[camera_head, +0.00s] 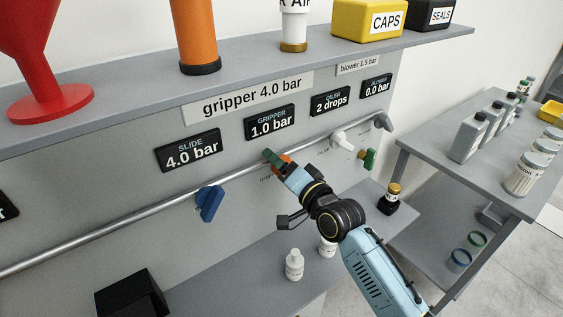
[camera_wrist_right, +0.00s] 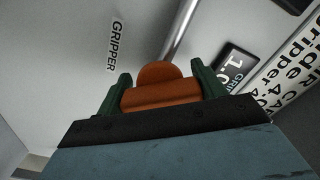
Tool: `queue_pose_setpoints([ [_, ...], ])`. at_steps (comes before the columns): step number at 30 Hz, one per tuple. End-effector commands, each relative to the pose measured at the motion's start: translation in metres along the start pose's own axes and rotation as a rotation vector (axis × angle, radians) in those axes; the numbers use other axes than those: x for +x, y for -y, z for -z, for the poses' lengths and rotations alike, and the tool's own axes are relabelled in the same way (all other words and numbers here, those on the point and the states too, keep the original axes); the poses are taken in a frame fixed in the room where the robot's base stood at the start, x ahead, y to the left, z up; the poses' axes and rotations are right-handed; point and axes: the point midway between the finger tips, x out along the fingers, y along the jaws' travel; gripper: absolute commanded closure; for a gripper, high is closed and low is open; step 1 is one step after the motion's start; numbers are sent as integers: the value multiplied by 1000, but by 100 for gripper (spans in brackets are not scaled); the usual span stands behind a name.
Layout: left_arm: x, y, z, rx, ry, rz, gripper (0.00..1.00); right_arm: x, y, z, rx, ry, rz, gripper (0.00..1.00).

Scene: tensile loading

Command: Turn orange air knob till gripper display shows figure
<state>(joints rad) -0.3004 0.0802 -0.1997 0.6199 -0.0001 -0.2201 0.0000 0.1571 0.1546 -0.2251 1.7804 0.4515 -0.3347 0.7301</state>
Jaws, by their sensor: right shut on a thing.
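The orange air knob (camera_wrist_right: 160,92) sits on the metal air pipe, between the green fingers of my right gripper (camera_wrist_right: 160,95). The fingers are shut on it. In the head view my right gripper (camera_head: 279,162) reaches the pipe from the lower right, and only a little orange shows beside it. The gripper display (camera_head: 269,123) reads 1.0 bar. A label (camera_head: 249,97) above it reads "gripper 4.0 bar". The label GRIPPER (camera_wrist_right: 115,46) shows on the panel in the wrist view. My left gripper is not in view.
Other displays read slide 4.0 bar (camera_head: 189,151), oiler 2 drops (camera_head: 331,101) and blower 0.0 bar (camera_head: 376,86). Small bottles stand on the shelf below.

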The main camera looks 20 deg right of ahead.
Motion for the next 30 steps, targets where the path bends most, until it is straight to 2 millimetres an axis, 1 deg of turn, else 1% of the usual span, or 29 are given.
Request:
queue_pose_setpoints([
  [1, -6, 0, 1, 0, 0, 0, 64, 0, 1, 2, -43, 2, -2, 54],
  [12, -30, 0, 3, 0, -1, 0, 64, 0, 1, 1, -393, 3, -2, 54],
  [30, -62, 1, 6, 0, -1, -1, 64, 0, 0, 1, -962, 3, -1, 54],
])
